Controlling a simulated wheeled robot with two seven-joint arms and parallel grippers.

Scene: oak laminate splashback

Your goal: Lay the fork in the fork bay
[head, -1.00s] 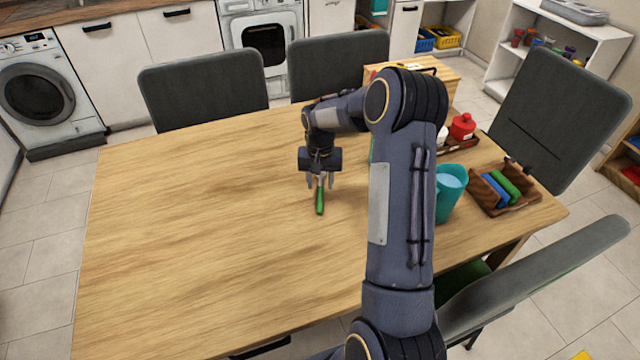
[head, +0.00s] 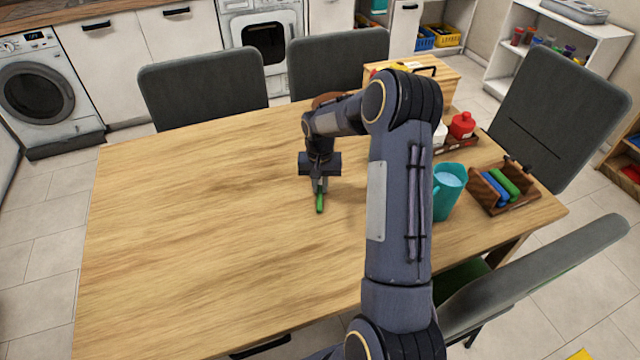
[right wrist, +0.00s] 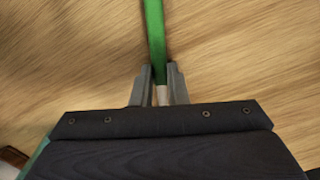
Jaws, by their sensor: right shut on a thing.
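The fork (head: 320,204) shows as a green handle over the middle of the wooden table. In the right wrist view its green handle (right wrist: 154,40) runs up and away from the fingers, with a pale metal part near them. Its tines are hidden. My right gripper (head: 319,186) is shut on it; in the wrist view the fingers (right wrist: 158,88) close around it near where green meets metal. I cannot tell whether the handle touches the table. My left gripper is not in view.
A teal jug (head: 447,195) stands right of my arm, beside a wooden holder (head: 475,187) with blue and green things. A red bottle (head: 462,127) and a wooden box (head: 440,82) stand farther back. The table's left side (head: 180,230) is clear. Grey chairs (head: 205,88) surround it.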

